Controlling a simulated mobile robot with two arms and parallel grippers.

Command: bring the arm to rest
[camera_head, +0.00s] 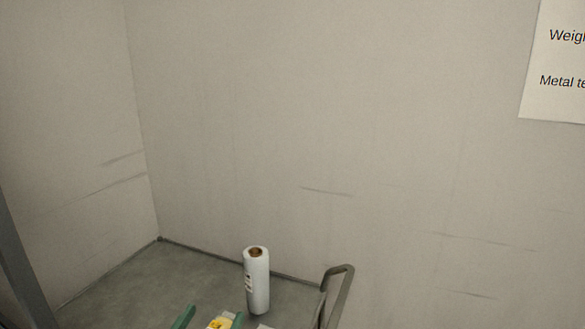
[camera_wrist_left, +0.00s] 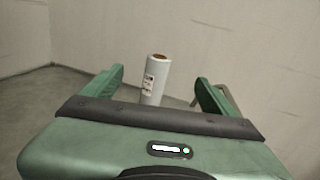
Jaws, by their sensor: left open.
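My left gripper (camera_head: 210,317) shows at the bottom edge of the head view as two green fingertips set apart. In the left wrist view the gripper's green fingers (camera_wrist_left: 160,82) stand wide apart with nothing held between them. A white roll with a brown core (camera_head: 257,282) stands upright on the grey surface, beyond the fingers. In the left wrist view the roll (camera_wrist_left: 155,80) appears in the gap, farther off. My right gripper is out of view.
A grey surface (camera_head: 170,280) fills the corner between bare walls. A bent metal rail (camera_head: 342,290) rises right of the roll. A small white and yellow item (camera_head: 219,323) shows at the bottom edge, mostly cut off. A printed sheet (camera_head: 560,70) hangs on the wall.

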